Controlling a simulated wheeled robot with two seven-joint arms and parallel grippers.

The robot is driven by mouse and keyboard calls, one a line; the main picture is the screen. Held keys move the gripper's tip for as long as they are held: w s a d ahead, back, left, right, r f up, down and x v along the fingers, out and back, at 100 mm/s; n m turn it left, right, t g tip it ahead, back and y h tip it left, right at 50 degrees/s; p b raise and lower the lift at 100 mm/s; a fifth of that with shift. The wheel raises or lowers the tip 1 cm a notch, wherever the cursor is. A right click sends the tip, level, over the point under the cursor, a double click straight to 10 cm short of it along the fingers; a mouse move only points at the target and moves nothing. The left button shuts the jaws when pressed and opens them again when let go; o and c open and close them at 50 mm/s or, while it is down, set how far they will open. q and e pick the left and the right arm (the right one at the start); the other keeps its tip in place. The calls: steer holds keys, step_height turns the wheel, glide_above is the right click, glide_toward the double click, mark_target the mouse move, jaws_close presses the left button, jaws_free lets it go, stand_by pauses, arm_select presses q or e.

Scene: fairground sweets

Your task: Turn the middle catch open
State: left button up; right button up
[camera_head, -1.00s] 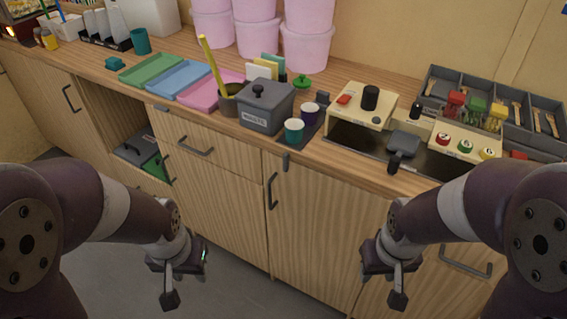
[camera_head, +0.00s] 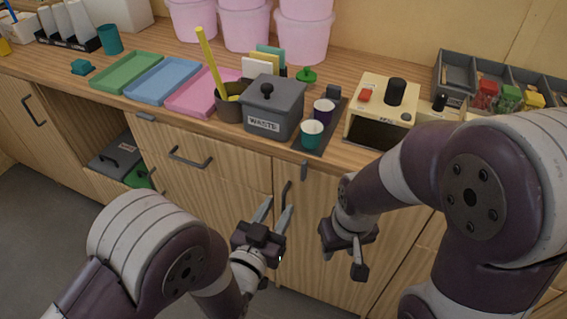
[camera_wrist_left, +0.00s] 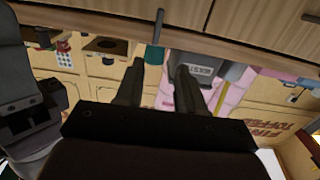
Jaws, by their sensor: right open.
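The middle catch (camera_head: 304,170) is a small grey bar hanging upright from the counter's front edge, over the top of a wooden cabinet door (camera_head: 318,215). In the left wrist view a grey bar that looks like this catch (camera_wrist_left: 157,25) lies beyond the fingertips, in line with the gap between them. My left gripper (camera_head: 275,211) is open and empty, in front of the door, below and left of the catch and apart from it. My right gripper (camera_head: 343,262) is open and empty, lower and right of the catch, in front of the door.
Another catch (camera_head: 146,117) sits further left at the counter edge, above a drawer handle (camera_head: 190,157). A grey waste bin (camera_head: 273,108) and a teal cup (camera_head: 312,134) stand on the counter above.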

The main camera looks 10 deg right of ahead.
mark_target(303, 166)
arm_select(q)
steer(key=x, duration=1.2)
steer(key=shift+d+r, duration=0.35)
steer(key=shift+d, duration=0.05)
jaws_close()
